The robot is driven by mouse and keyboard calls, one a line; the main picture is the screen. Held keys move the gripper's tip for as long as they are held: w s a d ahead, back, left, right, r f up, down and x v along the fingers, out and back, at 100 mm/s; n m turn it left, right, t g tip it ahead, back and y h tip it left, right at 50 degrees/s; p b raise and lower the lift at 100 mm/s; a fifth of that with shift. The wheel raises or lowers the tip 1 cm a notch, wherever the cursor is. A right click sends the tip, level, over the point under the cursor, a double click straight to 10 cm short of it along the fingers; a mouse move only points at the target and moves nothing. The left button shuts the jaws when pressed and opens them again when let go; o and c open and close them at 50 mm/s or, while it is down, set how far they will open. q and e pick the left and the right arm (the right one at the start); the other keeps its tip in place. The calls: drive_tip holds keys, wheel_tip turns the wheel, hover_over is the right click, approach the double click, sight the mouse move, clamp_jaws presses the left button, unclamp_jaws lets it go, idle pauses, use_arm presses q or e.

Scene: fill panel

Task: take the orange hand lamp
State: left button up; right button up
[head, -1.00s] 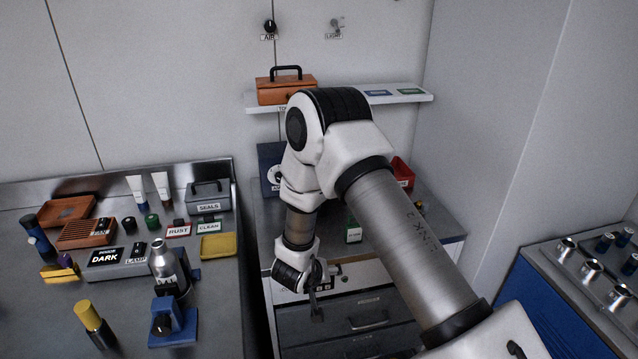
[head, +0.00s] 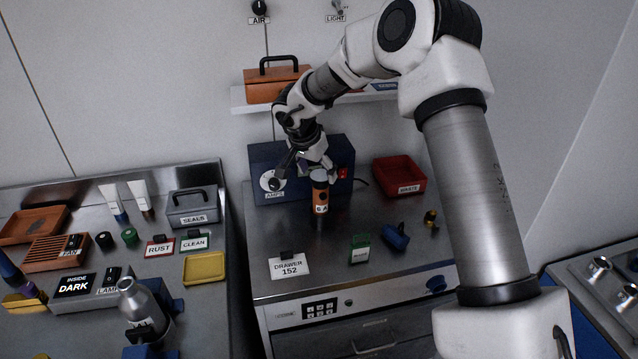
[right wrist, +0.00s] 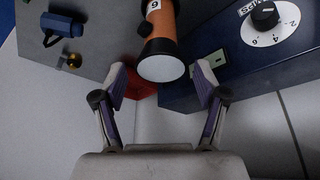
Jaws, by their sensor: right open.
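The orange hand lamp (head: 320,196), with black ends and a white label, stands upright on the grey cabinet top, in front of the blue box with a dial. In the right wrist view the lamp (right wrist: 160,28) shows its pale round end toward me. My right gripper (head: 316,167) is open at the top end of the lamp. In the right wrist view its fingertips (right wrist: 161,75) are spread to either side of that end, with gaps and no visible contact. How deep the lamp sits between them is hard to tell. My left gripper is not in view.
The blue box (head: 300,160) stands close behind the lamp. A red bin (head: 399,177), a blue tool (head: 396,237), a green container (head: 361,248) and a drawer card (head: 289,267) share the cabinet top (head: 325,262). The orange toolbox (head: 277,84) sits on the shelf above.

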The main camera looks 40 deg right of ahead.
sight(321, 199)
drive_tip(key=shift+w+d+f, duration=0.3)
drive_tip(key=shift+w+d, duration=0.1)
drive_tip(key=shift+s+f, duration=0.15)
drive_tip(key=shift+f, duration=0.1)
drive_tip(key=shift+s+a+f+p, duration=0.15)
drive_tip(key=shift+s+f+p, duration=0.1)
drive_tip(key=shift+s+p, duration=0.3)
drive_tip(key=f, duration=0.1)
drive_tip(key=w+d+f, duration=0.1)
drive_tip(key=f, duration=0.1)
drive_tip(key=d+f+p, duration=0.1)
drive_tip(key=shift+w+d+f, duration=0.2)
drive_tip(key=shift+w+f, duration=0.05)
drive_tip(key=shift+w, duration=0.1)
drive_tip(key=shift+w+d+f, duration=0.1)
drive_tip(key=shift+f, duration=0.05)
drive_tip(key=shift+s+a+r, duration=0.25)
drive_tip(key=shift+a+r, duration=0.05)
drive_tip(key=shift+r, duration=0.05)
drive_tip(key=c, duration=0.4)
drive_tip(key=shift+s+a+r, duration=0.1)
drive_tip(key=shift+r, duration=0.05)
drive_tip(key=c, duration=0.9)
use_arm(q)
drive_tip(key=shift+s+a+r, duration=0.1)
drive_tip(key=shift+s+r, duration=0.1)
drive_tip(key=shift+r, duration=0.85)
use_arm(e)
drive_tip(key=shift+f, duration=0.2)
drive_tip(key=shift+c, duration=0.2)
